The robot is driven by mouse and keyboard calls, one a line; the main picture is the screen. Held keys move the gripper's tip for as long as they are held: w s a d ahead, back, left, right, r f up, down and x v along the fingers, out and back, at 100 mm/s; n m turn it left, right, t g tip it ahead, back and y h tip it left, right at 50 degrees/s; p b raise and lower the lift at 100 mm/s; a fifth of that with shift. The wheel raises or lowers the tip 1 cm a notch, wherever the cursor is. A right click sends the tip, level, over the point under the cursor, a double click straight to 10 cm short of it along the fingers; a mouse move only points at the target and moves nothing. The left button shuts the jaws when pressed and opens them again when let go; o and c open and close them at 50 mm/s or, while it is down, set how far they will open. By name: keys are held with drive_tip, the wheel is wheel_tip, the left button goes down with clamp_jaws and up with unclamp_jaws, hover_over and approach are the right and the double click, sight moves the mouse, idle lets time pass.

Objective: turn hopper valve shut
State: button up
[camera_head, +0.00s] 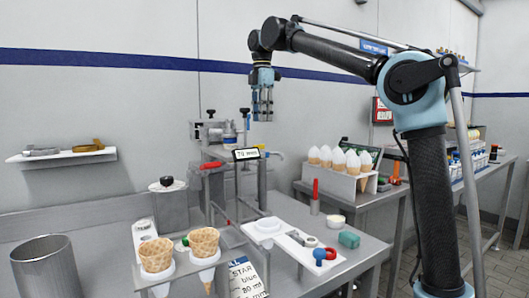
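A metal dispensing machine (247,185) stands on the steel table, with a small display reading about 79 mm. A red lever (211,165) sticks out on its left side and a small yellow lever (270,155) on its right. I cannot tell which of these, if either, is the hopper valve. My gripper (262,117) points down above the right rear of the machine, higher than both levers and apart from them. It appears empty, but its fingers are too small to tell whether they are open or shut.
Two waffle cones (156,255) stand in a holder at the front, beside a metal cup (45,268). A white tray (292,244) with small parts and an upright red-handled tool (315,195) are to the right. Several filled cones stand in a white rack (340,180) behind.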

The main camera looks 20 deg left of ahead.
wheel_tip(320, 180, down, 13)
drive_tip(key=shift+r, duration=0.1)
idle(0.5)
clamp_jaws()
drive_tip(key=shift+d, duration=0.2)
drive_tip(key=shift+a, duration=0.1)
